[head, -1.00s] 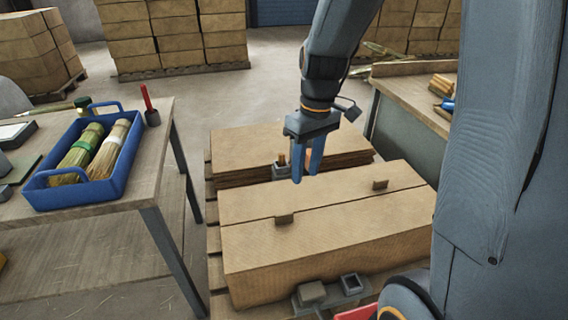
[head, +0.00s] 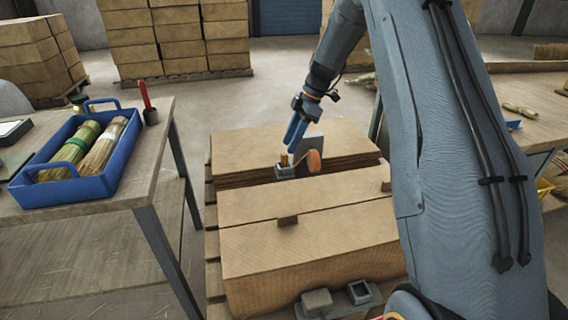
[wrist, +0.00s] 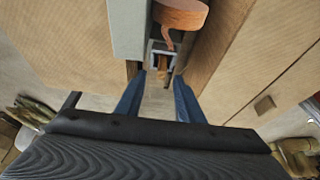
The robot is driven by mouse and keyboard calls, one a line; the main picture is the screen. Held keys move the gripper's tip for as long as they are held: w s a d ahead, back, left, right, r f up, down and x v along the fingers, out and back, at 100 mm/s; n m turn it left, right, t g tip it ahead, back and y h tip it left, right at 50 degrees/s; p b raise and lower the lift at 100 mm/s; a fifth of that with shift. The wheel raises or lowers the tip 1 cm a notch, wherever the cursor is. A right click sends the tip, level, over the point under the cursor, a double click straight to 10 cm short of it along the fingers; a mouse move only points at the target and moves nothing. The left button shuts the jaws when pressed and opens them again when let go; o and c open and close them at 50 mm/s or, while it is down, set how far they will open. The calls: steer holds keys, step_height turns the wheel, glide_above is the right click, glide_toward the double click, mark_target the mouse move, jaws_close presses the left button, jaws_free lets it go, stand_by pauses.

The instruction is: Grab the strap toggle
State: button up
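The strap toggle looks like a small brown peg (head: 284,160) standing in a grey square holder (head: 285,173) by the gap between the two cardboard stacks. In the wrist view the toggle (wrist: 162,68) shows just beyond and between the fingertips, in front of the grey holder (wrist: 160,48). My gripper (head: 291,148) has blue fingers pointing down, close above the toggle. In the wrist view the gripper (wrist: 159,78) is open, with nothing held between its fingers. I cannot tell whether a finger touches the toggle.
An orange-brown roll (head: 314,161) and an upright grey plate (head: 309,145) stand right beside the holder. The front cardboard box (head: 300,250) and rear stack (head: 240,145) flank it closely. A blue tray (head: 123,160) with brooms sits on the left table.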

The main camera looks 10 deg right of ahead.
mark_target(285, 154)
steer(key=x, duration=0.6)
steer(key=shift+s+a+p, duration=0.1)
steer(key=shift+s+p, duration=0.05)
steer(key=shift+p, duration=0.2)
jaws_close()
